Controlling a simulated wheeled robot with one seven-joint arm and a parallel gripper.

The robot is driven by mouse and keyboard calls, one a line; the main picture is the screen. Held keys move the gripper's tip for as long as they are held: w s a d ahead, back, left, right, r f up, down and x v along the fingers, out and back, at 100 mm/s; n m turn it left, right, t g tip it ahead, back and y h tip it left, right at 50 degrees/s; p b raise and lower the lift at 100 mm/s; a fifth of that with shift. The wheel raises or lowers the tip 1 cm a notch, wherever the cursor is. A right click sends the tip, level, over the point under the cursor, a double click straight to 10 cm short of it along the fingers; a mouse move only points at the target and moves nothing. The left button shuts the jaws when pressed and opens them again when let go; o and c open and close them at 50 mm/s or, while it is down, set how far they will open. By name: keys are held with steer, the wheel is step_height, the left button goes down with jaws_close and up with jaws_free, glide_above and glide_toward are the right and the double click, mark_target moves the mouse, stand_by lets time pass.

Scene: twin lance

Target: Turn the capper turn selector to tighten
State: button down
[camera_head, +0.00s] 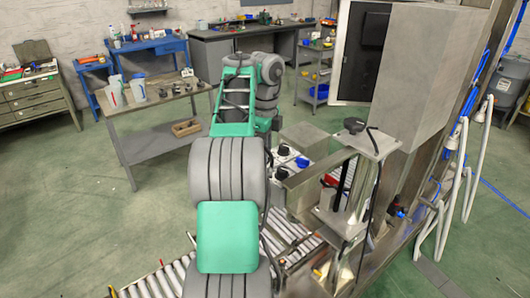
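The capper (372,146) appears to be the steel frame with a top plate and upright posts right of centre. A black knob (354,125) sits on its top plate. A smaller dark handle with a red part (329,181) shows lower on its left side. I cannot tell which of these, if any, is the turn selector, and I can read no tighten marking. My grey and green arm rises up the middle of the view, left of the capper. My gripper is not visible; the arm's links may hide it.
A roller conveyor (160,281) runs below. A large grey cabinet (428,75) stands behind right. A table with jugs (158,104) is at left. Open green floor (60,200) lies at left.

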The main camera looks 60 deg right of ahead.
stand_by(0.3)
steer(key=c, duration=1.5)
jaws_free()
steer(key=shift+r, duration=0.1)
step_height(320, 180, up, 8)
steer(key=p, duration=0.7)
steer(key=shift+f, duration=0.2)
